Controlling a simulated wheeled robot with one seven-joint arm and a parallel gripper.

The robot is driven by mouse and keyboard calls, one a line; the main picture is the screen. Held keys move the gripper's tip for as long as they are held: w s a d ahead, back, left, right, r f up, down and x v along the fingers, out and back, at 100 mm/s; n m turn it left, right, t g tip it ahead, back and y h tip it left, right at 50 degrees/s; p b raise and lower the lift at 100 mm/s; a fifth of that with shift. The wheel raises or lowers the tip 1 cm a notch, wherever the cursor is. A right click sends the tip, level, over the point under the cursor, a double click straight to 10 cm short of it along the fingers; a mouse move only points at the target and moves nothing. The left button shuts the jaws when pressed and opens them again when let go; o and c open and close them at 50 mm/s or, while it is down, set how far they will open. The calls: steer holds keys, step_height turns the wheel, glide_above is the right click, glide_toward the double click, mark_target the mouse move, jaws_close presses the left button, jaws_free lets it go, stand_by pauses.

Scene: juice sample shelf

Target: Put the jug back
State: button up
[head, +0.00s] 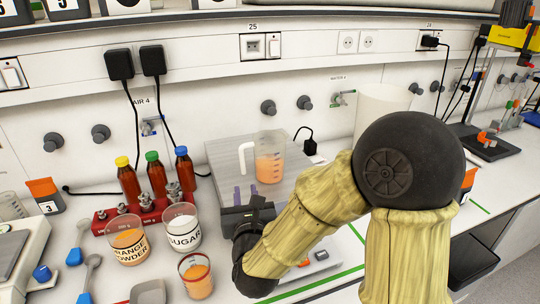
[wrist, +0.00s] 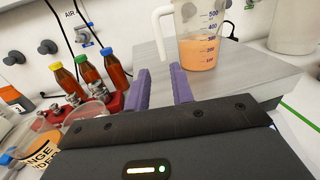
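The jug (head: 269,160) is a clear measuring jug with a white handle and orange liquid in it. It stands upright on a grey slab (head: 225,150). In the wrist view the jug (wrist: 203,48) is ahead of my gripper, toward the right, with its handle on the left side. My gripper (head: 247,193) is at the front of the slab, short of the jug. In the wrist view its two purple fingers (wrist: 161,86) are spread apart with nothing between them. The handle's lower end is near the line of the right finger, and they look apart.
Three brown bottles (head: 155,178) stand in a red rack at the left. Cups of orange powder (head: 129,241) and sugar (head: 183,232) and a glass of orange drink (head: 196,277) are nearer. A large white container (head: 378,105) stands behind my arm.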

mark_target(242, 166)
steer(key=shift+w+a+r+p, duration=0.1)
steer(key=shift+w+r+p, duration=0.15)
steer(key=shift+w+p, duration=0.95)
steer(key=shift+s+p, duration=0.5)
steer(key=shift+p, duration=0.75)
steer(key=p, duration=0.3)
steer(key=shift+w+a+f, duration=0.1)
steer(key=shift+w+f, duration=0.05)
steer(key=shift+w, duration=0.1)
steer(key=w+p, duration=0.1)
steer(key=w, duration=0.1)
steer(key=w+p, duration=0.1)
steer(key=w, duration=0.1)
steer(key=w+p, duration=0.1)
steer(key=w, duration=0.2)
steer(key=shift+a+f, duration=0.1)
steer(key=shift+a, duration=0.2)
steer(key=shift+w+f, duration=0.1)
steer(key=shift+w, duration=0.1)
